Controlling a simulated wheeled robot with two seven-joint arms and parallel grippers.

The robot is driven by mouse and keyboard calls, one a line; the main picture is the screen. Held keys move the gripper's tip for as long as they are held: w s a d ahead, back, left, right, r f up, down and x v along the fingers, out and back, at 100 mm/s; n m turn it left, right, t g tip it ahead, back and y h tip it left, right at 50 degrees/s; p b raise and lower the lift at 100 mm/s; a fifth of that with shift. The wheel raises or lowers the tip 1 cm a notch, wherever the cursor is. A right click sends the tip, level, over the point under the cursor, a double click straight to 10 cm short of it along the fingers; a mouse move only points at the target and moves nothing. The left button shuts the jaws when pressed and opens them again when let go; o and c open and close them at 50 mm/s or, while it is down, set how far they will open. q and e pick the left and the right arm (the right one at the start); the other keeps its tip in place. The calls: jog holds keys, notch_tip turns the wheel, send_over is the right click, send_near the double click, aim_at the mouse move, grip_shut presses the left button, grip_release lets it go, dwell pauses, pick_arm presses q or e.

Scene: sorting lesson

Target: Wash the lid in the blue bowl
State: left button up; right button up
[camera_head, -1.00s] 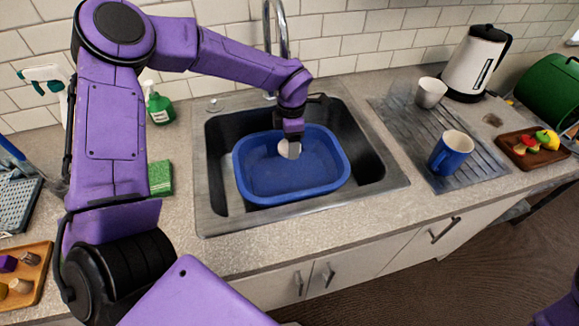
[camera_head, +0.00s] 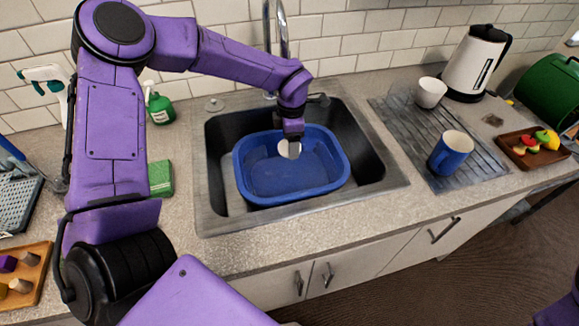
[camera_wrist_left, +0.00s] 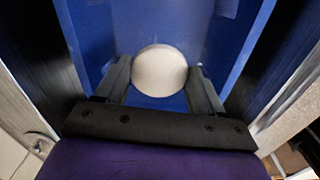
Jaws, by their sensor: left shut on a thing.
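The blue bowl (camera_head: 275,182) is a large basin that sits in the dark sink. My left gripper (camera_head: 290,141) reaches over the bowl from the back and points down into it. It is shut on the lid (camera_head: 289,150), a small round whitish disc. In the left wrist view the lid (camera_wrist_left: 159,71) sits between the two fingers of my left gripper (camera_wrist_left: 159,80), with the blue bowl (camera_wrist_left: 215,35) behind it. I cannot tell whether the lid touches the bowl. My right gripper is not in view.
A tap (camera_head: 275,45) rises behind the sink (camera_head: 220,212). A green sponge (camera_head: 160,178) and a green bottle (camera_head: 160,107) are left of it. A blue mug (camera_head: 450,153) and a white cup (camera_head: 430,92) stand on the drainer at the right. The counter front is clear.

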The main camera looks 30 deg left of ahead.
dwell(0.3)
pick_arm(q)
notch_tip(320, 180, up, 4)
jog(key=p, duration=0.4)
jog(key=shift+r, duration=0.15)
dwell(0.4)
